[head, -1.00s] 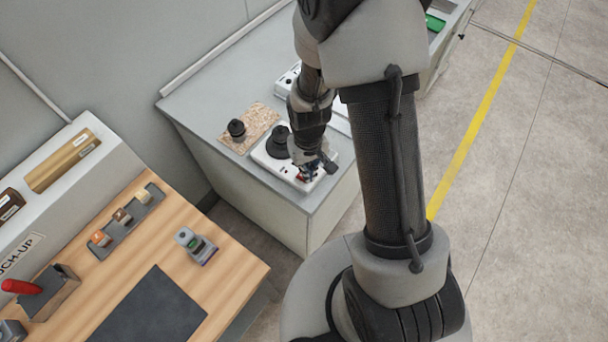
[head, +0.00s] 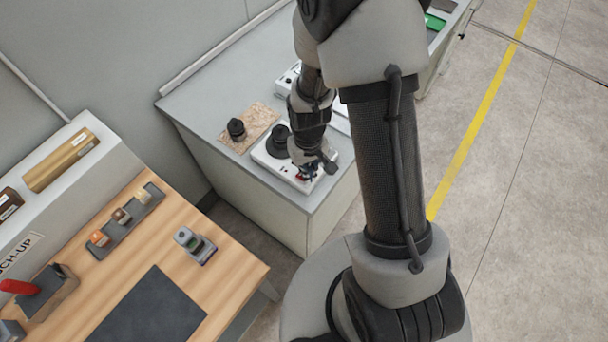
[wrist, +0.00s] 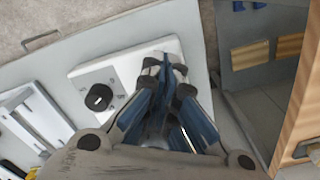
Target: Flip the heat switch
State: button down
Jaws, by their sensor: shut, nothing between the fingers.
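A white control box (head: 264,158) sits on the grey counter, with a black round piece (head: 277,142) on its back part. In the wrist view the white panel (wrist: 82,74) shows a black knob (wrist: 99,97) left of my gripper. My gripper (head: 308,173) is low over the front right of the box in the head view. In the wrist view its blue fingers (wrist: 166,72) are shut and empty over the panel's right part. The heat switch cannot be made out; the fingers cover that part of the panel. I cannot tell whether they touch it.
A speckled board (head: 259,119) with a black knob-shaped piece (head: 236,129) lies behind the box. A wooden bench (head: 225,256) with a dark mat (head: 150,312) stands at the front left. A white frame (wrist: 38,115) lies left of the panel in the wrist view.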

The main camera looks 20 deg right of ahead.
jog(key=shift+f+b, duration=0.6)
jog(key=shift+f, duration=0.2)
jog(key=shift+r, duration=0.2)
jog(key=shift+r+p, duration=2.55)
jog(key=shift+r, duration=0.8)
jog(key=shift+r, duration=0.15)
jog(key=s+r+t+b, duration=0.2)
jog(key=s+r+b, duration=0.2)
jog(key=r, duration=0.4)
jog(key=s+r+t+b, duration=0.1)
jog(key=s+r+b, duration=0.25)
jog(key=r, duration=0.45)
jog(key=s+r+m+t+b, duration=0.1)
jog(key=s+r+b, duration=0.1)
jog(key=s, duration=0.5)
jog(key=shift+s+t+b, duration=0.25)
jog(key=shift+t+b, duration=0.05)
jog(key=shift+b, duration=0.4)
